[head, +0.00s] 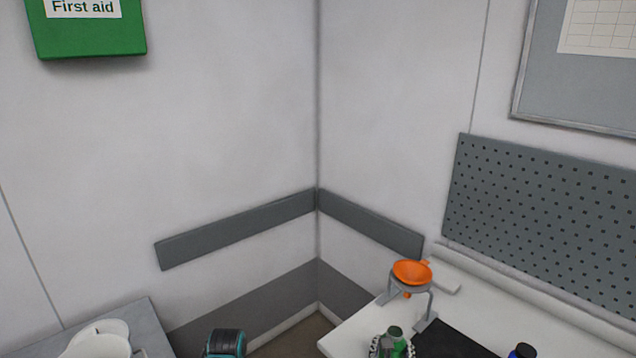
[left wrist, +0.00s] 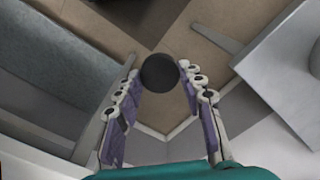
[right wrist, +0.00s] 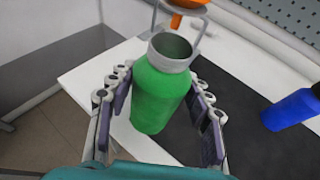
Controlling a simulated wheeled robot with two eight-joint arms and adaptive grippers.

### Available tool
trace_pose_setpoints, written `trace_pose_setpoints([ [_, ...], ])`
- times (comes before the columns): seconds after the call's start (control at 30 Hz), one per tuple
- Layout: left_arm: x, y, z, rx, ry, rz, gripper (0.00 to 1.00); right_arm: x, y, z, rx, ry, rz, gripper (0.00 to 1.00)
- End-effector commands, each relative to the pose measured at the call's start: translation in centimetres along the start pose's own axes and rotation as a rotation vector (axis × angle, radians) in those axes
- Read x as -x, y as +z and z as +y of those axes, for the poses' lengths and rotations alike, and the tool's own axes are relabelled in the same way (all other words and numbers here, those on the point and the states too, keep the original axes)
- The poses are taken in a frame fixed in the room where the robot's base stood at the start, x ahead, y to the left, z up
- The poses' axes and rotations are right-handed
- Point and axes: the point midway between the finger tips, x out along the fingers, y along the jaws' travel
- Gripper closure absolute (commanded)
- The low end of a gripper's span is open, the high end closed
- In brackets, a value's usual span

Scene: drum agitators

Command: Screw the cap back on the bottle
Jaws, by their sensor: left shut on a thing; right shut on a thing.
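The green bottle (right wrist: 160,92) stands upright between the fingers of my right gripper (right wrist: 160,98), which is shut on it. Its grey neck (right wrist: 170,52) is open, with no cap on it. In the head view the bottle (head: 395,333) shows at the bottom edge by the right gripper (head: 378,346). My left gripper (left wrist: 159,82) is shut on a dark round cap (left wrist: 159,72) at its fingertips, above the floor and apart from the bottle. In the head view a teal part of my left arm shows at the bottom edge; the cap is not visible there.
An orange funnel (head: 412,271) sits in a grey stand (head: 430,303) on the white bench (head: 350,335), just behind the bottle. A black mat (head: 448,341) and a blue bottle (right wrist: 290,110) lie to the right. A grey bench (head: 130,320) is at the left, with open floor between.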

Motion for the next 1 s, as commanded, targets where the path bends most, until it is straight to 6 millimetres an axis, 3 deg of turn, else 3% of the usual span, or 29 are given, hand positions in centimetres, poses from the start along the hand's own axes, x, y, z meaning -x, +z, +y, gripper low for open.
trace_pose_setpoints([
  [0.33,0.0,0.0,0.0,-0.002,0.000,0.000,0.71,0.7,-0.1,0.7,0.012,0.030,0.001,1.00],
  [0.7,0.0,0.0,0.0,-0.002,0.000,0.000,0.71,5.8,-0.5,6.0,0.114,0.278,0.000,1.00],
  [1.0,0.0,0.0,0.0,-0.002,0.000,0.000,0.71,7.7,-0.6,8.1,0.153,0.370,-0.001,1.00],
])
